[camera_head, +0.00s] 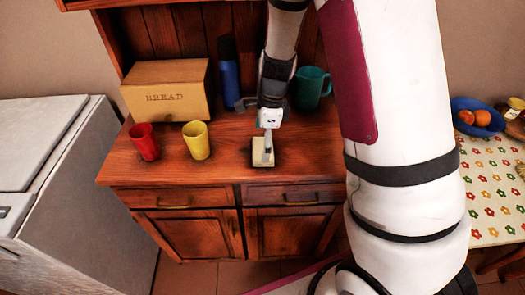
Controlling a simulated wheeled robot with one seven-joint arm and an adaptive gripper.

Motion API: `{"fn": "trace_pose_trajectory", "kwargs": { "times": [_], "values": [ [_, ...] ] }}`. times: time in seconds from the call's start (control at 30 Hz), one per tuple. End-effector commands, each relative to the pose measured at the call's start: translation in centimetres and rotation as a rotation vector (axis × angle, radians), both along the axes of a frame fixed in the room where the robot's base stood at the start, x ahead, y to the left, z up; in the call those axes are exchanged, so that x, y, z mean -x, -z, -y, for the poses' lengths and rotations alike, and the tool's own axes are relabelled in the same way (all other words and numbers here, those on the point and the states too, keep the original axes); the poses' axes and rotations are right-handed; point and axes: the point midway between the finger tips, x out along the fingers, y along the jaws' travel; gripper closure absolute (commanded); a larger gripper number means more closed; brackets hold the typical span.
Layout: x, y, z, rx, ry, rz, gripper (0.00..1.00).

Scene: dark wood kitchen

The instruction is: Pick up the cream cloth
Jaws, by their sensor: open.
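The cream cloth (257,154) is a small pale square on the wooden cabinet top, near its front edge. My gripper (267,154) points down over the right part of the cloth and hides some of it. Its fingers overlap in this view, but it is open. I cannot tell whether the fingertips touch the cloth.
A table (485,190) with a blue fruit bowl (478,120) stands right.

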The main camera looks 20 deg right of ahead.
Motion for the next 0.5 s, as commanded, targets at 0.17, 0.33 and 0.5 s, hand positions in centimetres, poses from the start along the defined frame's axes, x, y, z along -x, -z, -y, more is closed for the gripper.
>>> {"fn": "trace_pose_trajectory", "kwargs": {
  "times": [0.17, 0.33, 0.5],
  "values": [
    [0.0, 2.2, -0.2, -0.001, 0.001, -0.002, 0.0],
    [0.0, 2.6, -0.2, 0.0, 0.0, 0.0, 0.0],
    [0.0, 2.5, -0.2, 0.0, -0.001, 0.001, 0.09]
  ]
}}
